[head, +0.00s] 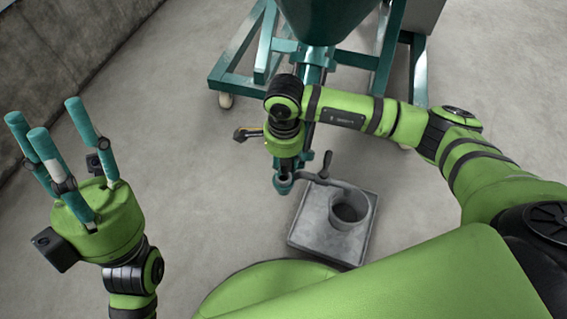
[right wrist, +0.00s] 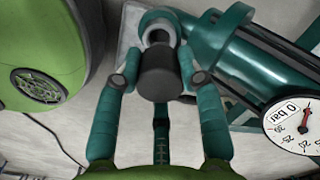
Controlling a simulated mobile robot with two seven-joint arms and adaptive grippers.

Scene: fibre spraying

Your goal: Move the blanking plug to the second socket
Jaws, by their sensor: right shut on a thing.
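The blanking plug (right wrist: 160,72) is a dark grey cylinder in the right wrist view. My right gripper (right wrist: 158,78) has its teal fingers closed around it. Just beyond the plug is a light grey ring-shaped opening (right wrist: 157,24) beside a teal fitting; I cannot tell whether the plug touches it. In the head view my right wrist hangs over the teal pipe end of the machine, and the plug cannot be made out there. My left gripper (head: 46,125) is at the far left, its teal fingers upright, spread and empty. Which opening is the second socket I cannot tell.
A grey block with a round cup (head: 350,208) stands on the floor right of the pipe end. The teal machine frame (head: 240,45) with its hopper (head: 325,15) is behind. A pressure gauge (right wrist: 293,125) reads about zero. The floor between my left gripper and the block is clear.

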